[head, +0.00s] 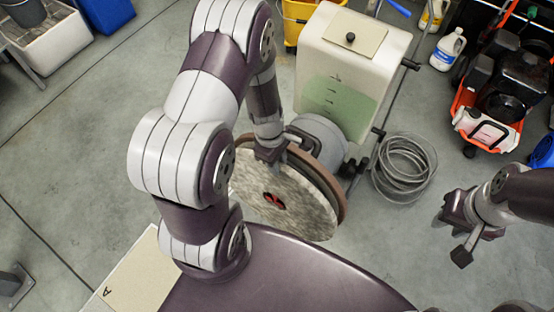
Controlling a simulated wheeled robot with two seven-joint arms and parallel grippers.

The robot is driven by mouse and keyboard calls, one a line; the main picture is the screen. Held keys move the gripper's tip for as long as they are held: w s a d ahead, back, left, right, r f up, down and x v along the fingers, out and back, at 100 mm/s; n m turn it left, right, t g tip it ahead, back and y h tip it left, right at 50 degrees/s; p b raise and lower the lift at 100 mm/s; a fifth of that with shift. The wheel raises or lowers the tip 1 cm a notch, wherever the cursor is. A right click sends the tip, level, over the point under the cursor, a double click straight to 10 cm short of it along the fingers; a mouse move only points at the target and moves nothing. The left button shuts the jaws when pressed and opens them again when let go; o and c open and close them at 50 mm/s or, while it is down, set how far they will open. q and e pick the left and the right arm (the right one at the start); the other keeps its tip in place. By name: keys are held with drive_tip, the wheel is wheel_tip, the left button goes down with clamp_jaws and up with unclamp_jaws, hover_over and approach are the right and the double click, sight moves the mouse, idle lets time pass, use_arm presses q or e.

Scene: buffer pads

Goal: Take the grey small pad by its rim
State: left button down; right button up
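A mottled grey round pad (262,209) with a red and black hub (273,202) stands tilted on edge in the middle of the head view. A brown disc (331,186) lies close behind it. My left gripper (269,158) points down at the pad's upper rim and overlaps it. Its fingertips are partly hidden, so I cannot tell whether they are closed on the rim. My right gripper (451,239) is at the right, well away from the pad, with its fingers apart and empty.
A white machine with a green-tinted tank (340,100) stands behind the discs. A coiled grey hose (404,168) lies on the floor to its right. A yellow bucket (297,22), a white bottle (447,49) and an orange-black machine (495,95) stand farther back.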

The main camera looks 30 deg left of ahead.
use_arm(q)
drive_tip(key=s+r+b, duration=0.1)
drive_tip(key=s, duration=0.6)
drive_tip(key=shift+s+a, duration=0.2)
drive_tip(key=shift+a, duration=0.1)
idle(0.4)
